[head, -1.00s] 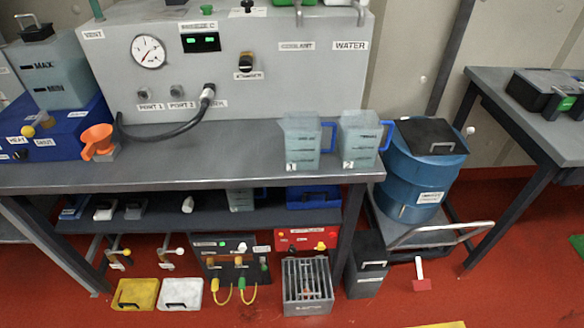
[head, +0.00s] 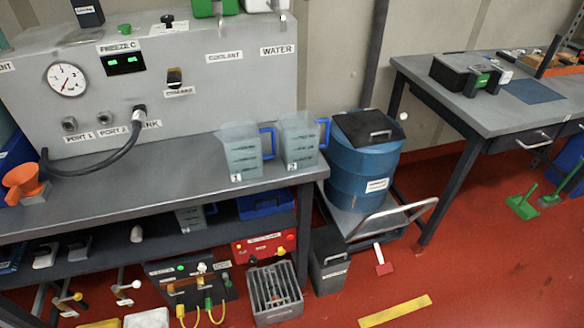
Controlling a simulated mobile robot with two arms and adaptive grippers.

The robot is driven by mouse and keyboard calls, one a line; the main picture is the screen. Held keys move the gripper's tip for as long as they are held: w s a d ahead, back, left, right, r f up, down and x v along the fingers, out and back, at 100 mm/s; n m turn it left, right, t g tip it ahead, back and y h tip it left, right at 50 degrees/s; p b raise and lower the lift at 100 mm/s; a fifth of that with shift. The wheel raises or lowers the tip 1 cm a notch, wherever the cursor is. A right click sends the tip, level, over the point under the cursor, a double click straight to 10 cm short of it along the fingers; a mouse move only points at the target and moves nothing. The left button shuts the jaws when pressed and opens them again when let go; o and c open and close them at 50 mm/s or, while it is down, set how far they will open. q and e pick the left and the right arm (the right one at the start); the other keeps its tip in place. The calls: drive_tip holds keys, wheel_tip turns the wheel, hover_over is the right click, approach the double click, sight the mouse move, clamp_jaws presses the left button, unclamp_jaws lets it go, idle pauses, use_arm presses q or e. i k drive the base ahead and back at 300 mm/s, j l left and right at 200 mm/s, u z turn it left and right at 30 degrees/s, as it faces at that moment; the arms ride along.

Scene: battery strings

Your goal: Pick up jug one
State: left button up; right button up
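Jug one (head: 242,154) is a clear, bluish jug with a blue handle on its right side and a label "1" low on its front. It stands upright near the right end of the grey bench (head: 150,170). Jug two (head: 298,142), a similar jug labelled "2", stands just to its right. Both hold some bluish liquid or tint; I cannot tell how full they are. Neither of my grippers shows in the head view.
A grey machine (head: 215,80) with gauge and ports stands behind the jugs. A blue drum (head: 360,175) sits on a cart to the right. A dark bin (head: 329,262) and grey grated box (head: 273,295) stand on the floor. Open red floor lies at the right front.

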sight(251, 150)
drive_tip(key=j+z, duration=0.55)
drive_tip(key=z, duration=0.15)
